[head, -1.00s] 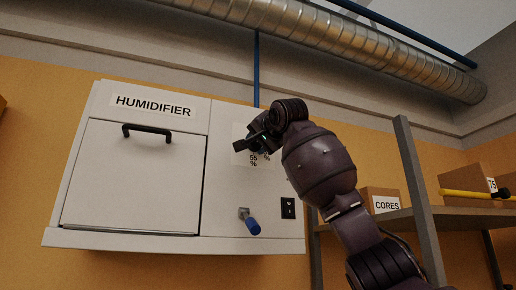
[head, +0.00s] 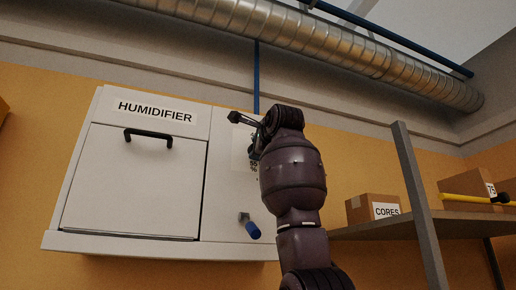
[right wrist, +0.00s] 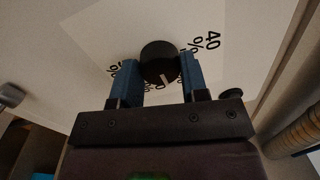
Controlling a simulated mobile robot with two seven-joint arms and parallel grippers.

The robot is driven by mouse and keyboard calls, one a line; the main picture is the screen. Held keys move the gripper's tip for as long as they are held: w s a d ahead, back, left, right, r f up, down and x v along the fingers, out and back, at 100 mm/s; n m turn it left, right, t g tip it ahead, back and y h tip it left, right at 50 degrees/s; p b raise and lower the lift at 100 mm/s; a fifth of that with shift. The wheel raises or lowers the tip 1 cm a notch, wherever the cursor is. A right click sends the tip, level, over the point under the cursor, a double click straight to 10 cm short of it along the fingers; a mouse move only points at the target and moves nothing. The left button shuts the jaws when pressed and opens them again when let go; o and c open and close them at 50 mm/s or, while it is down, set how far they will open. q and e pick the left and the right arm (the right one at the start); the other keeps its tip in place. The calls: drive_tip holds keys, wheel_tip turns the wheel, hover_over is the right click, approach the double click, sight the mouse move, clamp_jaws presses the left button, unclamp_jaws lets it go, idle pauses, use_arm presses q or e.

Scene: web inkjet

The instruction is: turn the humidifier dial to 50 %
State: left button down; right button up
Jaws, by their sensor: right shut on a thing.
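The white humidifier (head: 95,225) hangs on the yellow wall in the head view. In the right wrist view, its round black dial (right wrist: 158,58) sits between the blue fingers of my right gripper (right wrist: 160,70), which is shut on it. The dial's white pointer line slants down toward my palm, beside a partly hidden number. "40 %" (right wrist: 208,42) shows on the scale plate to the right, and a "%" (right wrist: 113,71) by the left finger. In the head view my right gripper and arm hide the dial and part of the scale plate (head: 238,152). My left gripper is not in view.
A blue-handled valve (head: 252,229) sticks out low on the humidifier, left of my arm. A black handle (head: 148,136) is on its door. At right stands a shelf (head: 450,221) with a "CORES" box (head: 368,207) and a yellow-handled tool (head: 472,198). A metal duct runs above.

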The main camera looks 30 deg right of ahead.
drive_tip(key=shift+f+m+h+p, duration=0.1)
drive_tip(key=shift+m+h+p, duration=0.4)
drive_tip(key=shift+m, duration=3)
drive_tip(key=shift+w+f, duration=0.1)
drive_tip(key=o, duration=0.9)
drive_tip(key=shift+s, duration=0.2)
